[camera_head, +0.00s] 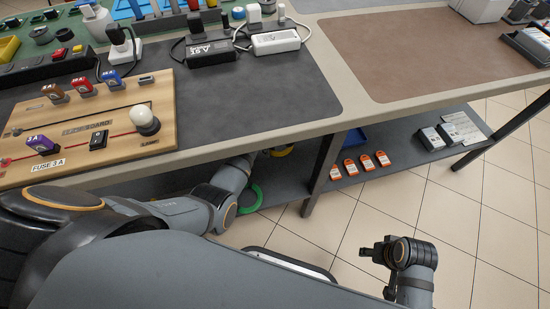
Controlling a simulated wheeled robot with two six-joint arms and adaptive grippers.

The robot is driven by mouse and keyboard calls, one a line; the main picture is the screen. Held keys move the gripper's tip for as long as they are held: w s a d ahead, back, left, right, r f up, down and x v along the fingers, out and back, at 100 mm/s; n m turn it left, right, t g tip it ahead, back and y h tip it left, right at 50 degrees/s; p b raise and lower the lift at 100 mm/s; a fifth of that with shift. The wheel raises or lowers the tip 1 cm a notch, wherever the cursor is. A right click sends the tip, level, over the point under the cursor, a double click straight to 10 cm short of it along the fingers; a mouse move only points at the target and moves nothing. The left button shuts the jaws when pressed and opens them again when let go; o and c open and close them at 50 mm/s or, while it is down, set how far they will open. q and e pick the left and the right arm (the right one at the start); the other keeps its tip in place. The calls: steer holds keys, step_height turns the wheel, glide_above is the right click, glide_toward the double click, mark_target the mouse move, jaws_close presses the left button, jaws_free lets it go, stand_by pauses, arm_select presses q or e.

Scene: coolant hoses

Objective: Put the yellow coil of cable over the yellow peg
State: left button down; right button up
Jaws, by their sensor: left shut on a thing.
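My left arm reaches from the left under the front edge of the workbench. My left gripper (263,153) is mostly hidden below that edge. It is shut on the yellow coil of cable (281,151), of which only a small curved part shows beneath the edge. The yellow peg cannot be made out. My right gripper (381,266) is away from the bench, over the tiled floor at the lower right, apart from the coil. Its fingers are dark and small, and I cannot tell how far apart they are.
A green coil (252,199) shows low beside my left forearm. A bench leg (322,176) stands right of the coil. A fuse board (85,125) and chargers lie on top.

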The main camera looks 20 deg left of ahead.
arm_select(q)
steer(key=b, duration=0.1)
glide_above(270, 165)
step_height(270, 165, down, 4)
steer(key=shift+f, duration=0.35)
step_height(270, 165, down, 4)
steer(key=shift+r+b, duration=0.2)
steer(key=shift+b, duration=1)
steer(key=shift+f, duration=0.1)
arm_select(e)
steer(key=f, duration=0.1)
steer(key=a+f+t, duration=0.1)
steer(key=w+a+f+t+y, duration=0.1)
steer(key=f, duration=0.1)
steer(key=shift+f, duration=0.1)
steer(key=shift+s, duration=0.1)
arm_select(q)
steer(key=c, duration=1.2)
jaws_free()
